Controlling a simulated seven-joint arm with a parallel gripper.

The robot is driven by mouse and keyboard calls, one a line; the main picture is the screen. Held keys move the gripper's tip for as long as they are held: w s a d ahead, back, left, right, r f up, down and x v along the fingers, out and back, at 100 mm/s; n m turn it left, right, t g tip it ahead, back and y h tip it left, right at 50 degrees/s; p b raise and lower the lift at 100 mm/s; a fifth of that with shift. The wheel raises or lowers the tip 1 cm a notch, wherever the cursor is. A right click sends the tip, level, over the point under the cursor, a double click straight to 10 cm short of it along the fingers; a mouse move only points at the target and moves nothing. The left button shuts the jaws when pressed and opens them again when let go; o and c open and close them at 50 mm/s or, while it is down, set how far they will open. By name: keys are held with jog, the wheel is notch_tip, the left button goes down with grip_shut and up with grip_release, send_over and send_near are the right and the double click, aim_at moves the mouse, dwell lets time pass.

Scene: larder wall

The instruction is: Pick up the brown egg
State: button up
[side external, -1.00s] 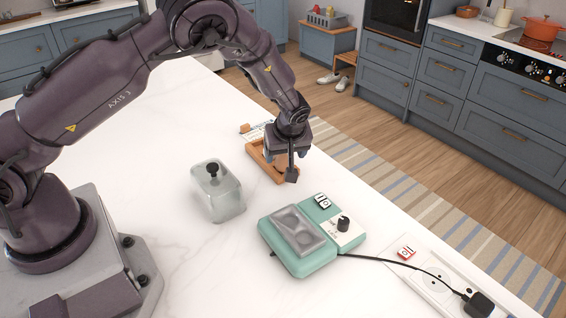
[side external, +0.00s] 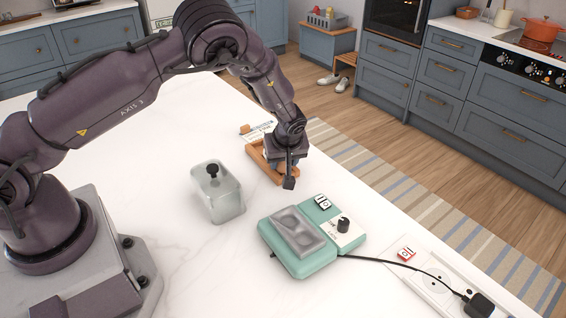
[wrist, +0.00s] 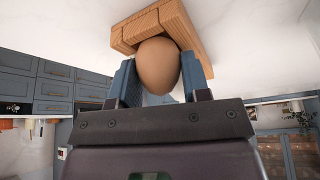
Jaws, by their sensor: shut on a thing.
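The brown egg (wrist: 158,66) shows in the wrist view between the two blue fingers of my gripper (wrist: 158,82), which is shut on it. The wooden holder (wrist: 165,22) is right behind the egg in that view; I cannot tell whether the egg still touches it. In the side view my gripper (side external: 284,168) is over the wooden holder (side external: 258,163) near the counter's far edge, and the egg is hidden there by the gripper.
A clear lidded container (side external: 217,192) stands to the left of a mint-green appliance (side external: 310,258) with a grey two-hollow tray (side external: 298,230). Its black cable (side external: 400,263) runs right to a socket plate (side external: 436,281). A printed card (side external: 258,130) lies behind the holder.

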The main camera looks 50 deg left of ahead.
jog(key=shift+r, duration=0.15)
jog(key=shift+r, duration=0.3)
notch_tip(320, 180, up, 2)
jog(key=shift+r, duration=0.25)
jog(key=s+d+r, duration=0.3)
jog(key=s+r, duration=0.6)
jog(key=s, duration=0.4)
send_over(287, 216)
jog(key=d, duration=0.2)
jog(key=shift+f, duration=1.1)
jog(key=shift+s+a+f, duration=0.1)
jog(key=shift+s+f, duration=0.15)
jog(key=shift+f, duration=1.35)
jog(key=shift+s+f, duration=0.2)
jog(key=shift+f, duration=1.4)
